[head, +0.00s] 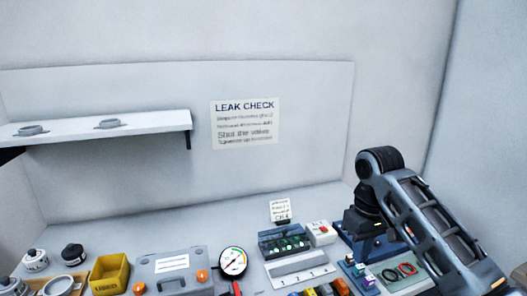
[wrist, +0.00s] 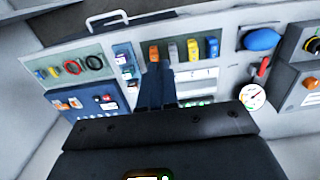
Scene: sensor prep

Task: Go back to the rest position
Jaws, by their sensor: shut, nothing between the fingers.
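My gripper (wrist: 157,88) shows in the wrist view as dark fingers together, with nothing between them. It hangs above the bench, over the area of the small colored parts and the blue holder. In the head view my arm reaches in from the lower right, bends at a dark joint and points down at the right side of the bench. The fingertips are hard to make out there.
A shelf (head: 90,126) is at upper left. A leak check sign (head: 244,124) hangs on the wall. Air above the bench's left and middle is free.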

